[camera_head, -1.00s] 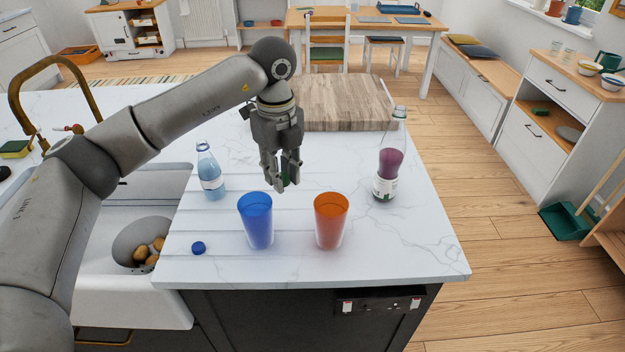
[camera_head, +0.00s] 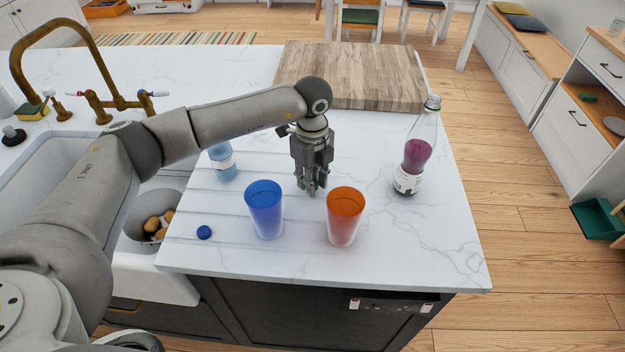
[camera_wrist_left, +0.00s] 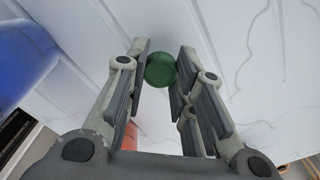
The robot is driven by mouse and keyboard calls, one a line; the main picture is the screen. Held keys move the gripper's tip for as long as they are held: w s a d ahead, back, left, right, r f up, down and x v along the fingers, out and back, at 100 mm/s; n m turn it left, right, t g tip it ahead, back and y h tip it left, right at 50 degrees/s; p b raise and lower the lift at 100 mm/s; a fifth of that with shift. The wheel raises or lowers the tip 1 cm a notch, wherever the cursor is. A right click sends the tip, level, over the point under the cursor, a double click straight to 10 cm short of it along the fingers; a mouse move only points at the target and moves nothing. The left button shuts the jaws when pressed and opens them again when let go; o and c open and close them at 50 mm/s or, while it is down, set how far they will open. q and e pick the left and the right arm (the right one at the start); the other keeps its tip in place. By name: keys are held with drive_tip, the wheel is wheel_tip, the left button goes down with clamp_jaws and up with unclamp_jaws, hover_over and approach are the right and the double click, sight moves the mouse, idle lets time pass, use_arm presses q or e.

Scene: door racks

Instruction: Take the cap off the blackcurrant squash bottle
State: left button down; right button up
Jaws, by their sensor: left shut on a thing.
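The blackcurrant squash bottle (camera_head: 416,156), clear with purple liquid and a white label, stands upright on the right of the worktop. Its top is small in the head view and I cannot make out a green cap there. My left gripper (camera_head: 312,188) is left of the bottle, apart from it, pointing down just behind the two cups. In the left wrist view my gripper (camera_wrist_left: 160,70) is shut on a round green cap (camera_wrist_left: 160,71) between its fingertips. In the head view the fingers hide the cap. My right gripper is not in view.
A blue cup (camera_head: 264,210) and an orange cup (camera_head: 345,216) stand in front of the gripper. A light blue bottle (camera_head: 222,162) is partly behind my arm. A blue cap (camera_head: 204,232) lies front left. A wooden board (camera_head: 350,76) lies behind. The front right worktop is clear.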

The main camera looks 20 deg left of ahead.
use_arm(q)
drive_tip(key=shift+s+f, duration=0.15)
drive_tip(key=shift+f, duration=0.9)
drive_tip(key=shift+s+f+b, duration=0.25)
drive_tip(key=shift+f+b, duration=0.15)
drive_tip(key=shift+b, duration=0.05)
drive_tip(key=c, duration=1.3)
unclamp_jaws()
drive_tip(key=shift+o, duration=0.5)
drive_tip(key=shift+f, duration=0.15)
drive_tip(key=shift+w, duration=0.1)
